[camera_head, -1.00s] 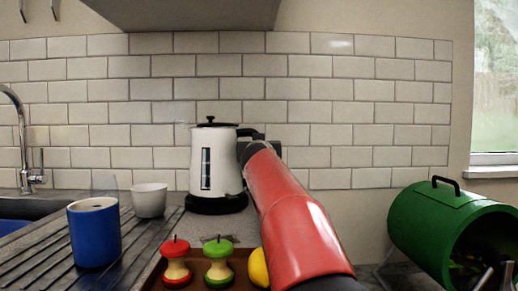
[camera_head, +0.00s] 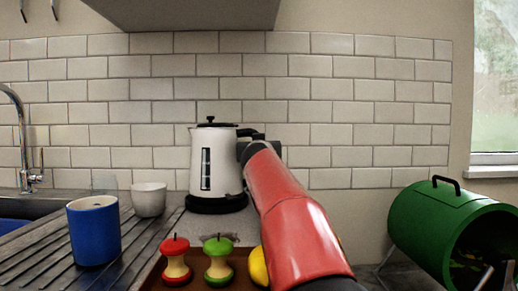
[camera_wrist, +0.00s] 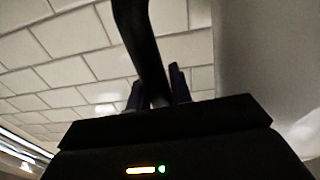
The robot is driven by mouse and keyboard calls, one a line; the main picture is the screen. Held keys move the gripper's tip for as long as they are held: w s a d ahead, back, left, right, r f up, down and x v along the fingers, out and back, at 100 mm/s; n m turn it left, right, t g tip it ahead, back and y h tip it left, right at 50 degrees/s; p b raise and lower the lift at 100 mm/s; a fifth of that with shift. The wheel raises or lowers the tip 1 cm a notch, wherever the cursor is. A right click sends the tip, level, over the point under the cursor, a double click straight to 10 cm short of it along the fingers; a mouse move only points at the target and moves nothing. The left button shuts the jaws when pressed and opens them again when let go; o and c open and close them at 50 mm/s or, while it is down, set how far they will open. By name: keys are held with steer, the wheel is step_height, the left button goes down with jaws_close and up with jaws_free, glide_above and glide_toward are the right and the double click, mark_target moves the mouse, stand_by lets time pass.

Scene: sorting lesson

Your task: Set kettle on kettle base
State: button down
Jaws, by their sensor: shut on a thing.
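The white kettle (camera_head: 216,160) with a black lid and black handle stands upright at the back of the counter. The black kettle base (camera_head: 216,205) shows directly under it, with no visible gap between them. My gripper (camera_wrist: 157,85) is shut on the kettle's dark handle (camera_wrist: 143,45), one finger on each side of it in the wrist view. In the head view my red arm reaches in from the lower right to the handle, and my fingers are mostly hidden. The kettle's pale body (camera_wrist: 250,50) fills the right of the wrist view.
A white cup (camera_head: 150,199) and a blue canister (camera_head: 94,232) stand left on the ribbed drainer. A red and a green apple core (camera_head: 218,262) and a yellow fruit (camera_head: 258,267) lie on a tray in front. A green bin (camera_head: 425,222) is at right.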

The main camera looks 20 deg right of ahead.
steer(key=shift+s+f+b, duration=0.1)
steer(key=shift+f+b, duration=0.25)
steer(key=shift+b, duration=0.2)
steer(key=c, duration=1.5)
jaws_free()
steer(key=shift+c, duration=0.2)
steer(key=b+v, duration=0.7)
steer(key=v, duration=0.4)
steer(key=shift+f, duration=0.25)
